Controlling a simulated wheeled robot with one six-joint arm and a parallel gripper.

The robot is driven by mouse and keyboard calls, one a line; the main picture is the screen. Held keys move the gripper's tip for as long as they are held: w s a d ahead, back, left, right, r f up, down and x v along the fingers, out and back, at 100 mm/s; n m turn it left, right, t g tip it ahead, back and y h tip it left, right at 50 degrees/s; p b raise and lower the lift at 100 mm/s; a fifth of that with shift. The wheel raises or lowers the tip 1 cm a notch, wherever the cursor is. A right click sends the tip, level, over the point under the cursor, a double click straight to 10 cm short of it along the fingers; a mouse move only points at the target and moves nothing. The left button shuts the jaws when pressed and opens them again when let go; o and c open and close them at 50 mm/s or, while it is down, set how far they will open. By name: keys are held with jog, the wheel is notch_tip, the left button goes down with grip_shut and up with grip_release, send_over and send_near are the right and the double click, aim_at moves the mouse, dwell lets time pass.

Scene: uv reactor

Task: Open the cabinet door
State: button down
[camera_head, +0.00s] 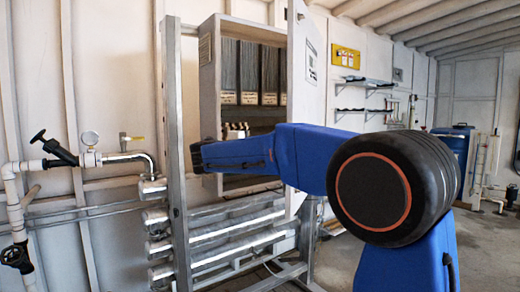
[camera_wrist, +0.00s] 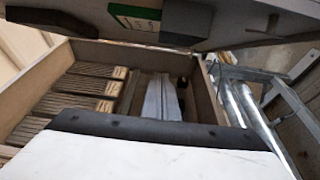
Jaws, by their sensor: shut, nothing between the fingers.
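The cabinet (camera_head: 207,85) is a pale box on a metal frame, with its front open and its contents showing. Its door (camera_head: 305,65) stands swung out at the right side, clear of the opening. The door also crosses the top of the wrist view (camera_wrist: 225,30), with a green and white label. My gripper (camera_wrist: 163,82) shows in the wrist view as grey fingers together beyond a white and black housing, in front of the open cabinet (camera_wrist: 208,100). Nothing shows between the fingers. In the head view my blue arm crosses the cabinet's lower part, and the fingers cannot be made out.
Several dark ribbed blocks (camera_head: 248,70) stand in the cabinet. Horizontal metal tubes (camera_head: 235,240) run below it. A pipe with a valve and gauge (camera_head: 90,150) is at left. Wall shelves (camera_head: 365,85) and a blue barrel (camera_head: 453,145) are farther right. Open floor lies at right.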

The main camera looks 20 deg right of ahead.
jog(key=w+d, duration=0.1)
jog(key=d, duration=0.7)
jog(key=shift+w+d, duration=0.1)
jog(key=shift+d, duration=0.1)
